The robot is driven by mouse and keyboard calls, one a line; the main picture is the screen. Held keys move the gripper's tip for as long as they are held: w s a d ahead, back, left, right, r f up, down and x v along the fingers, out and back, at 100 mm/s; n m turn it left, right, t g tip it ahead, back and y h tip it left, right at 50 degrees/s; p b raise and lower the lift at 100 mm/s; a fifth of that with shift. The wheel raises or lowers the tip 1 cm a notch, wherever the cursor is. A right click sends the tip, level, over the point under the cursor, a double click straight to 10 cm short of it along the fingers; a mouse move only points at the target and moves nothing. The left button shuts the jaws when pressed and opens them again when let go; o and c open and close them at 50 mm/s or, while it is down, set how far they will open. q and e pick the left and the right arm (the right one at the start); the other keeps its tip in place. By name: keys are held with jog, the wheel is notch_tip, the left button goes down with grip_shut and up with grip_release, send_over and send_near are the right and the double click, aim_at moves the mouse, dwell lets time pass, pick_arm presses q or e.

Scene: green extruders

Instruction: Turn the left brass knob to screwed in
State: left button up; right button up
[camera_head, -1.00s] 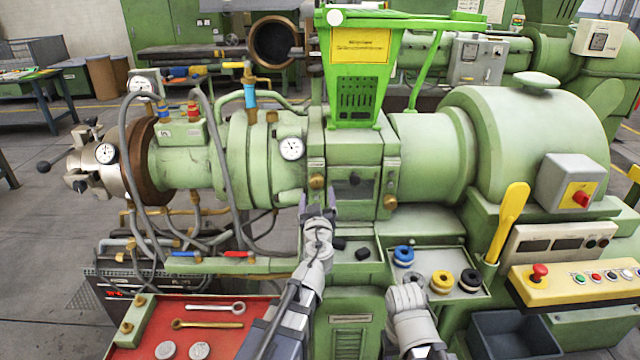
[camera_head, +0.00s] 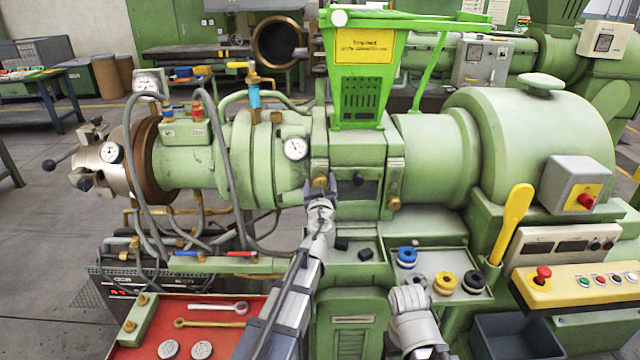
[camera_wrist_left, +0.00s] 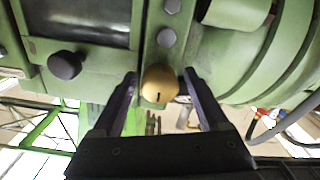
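The left brass knob (camera_wrist_left: 160,83) sits on the green front of the extruder, a slotted round face toward my left wrist camera. My left gripper (camera_head: 320,184) is at the knob in the head view and largely covers it there. In the left wrist view the gripper's two fingers (camera_wrist_left: 160,88) stand open on either side of the knob, with a small gap visible at each side. My right gripper's arm (camera_head: 410,305) is low at the middle right in the head view; its fingertips cannot be made out.
A second brass knob (camera_head: 394,203) and a black knob (camera_head: 358,179) are to the right on the same front; the black one also shows in the wrist view (camera_wrist_left: 65,65). A red tray (camera_head: 255,305) with wrenches lies lower left. Hoses (camera_head: 222,170) hang left.

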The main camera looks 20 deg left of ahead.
pick_arm(q)
grip_shut()
dwell(0.4)
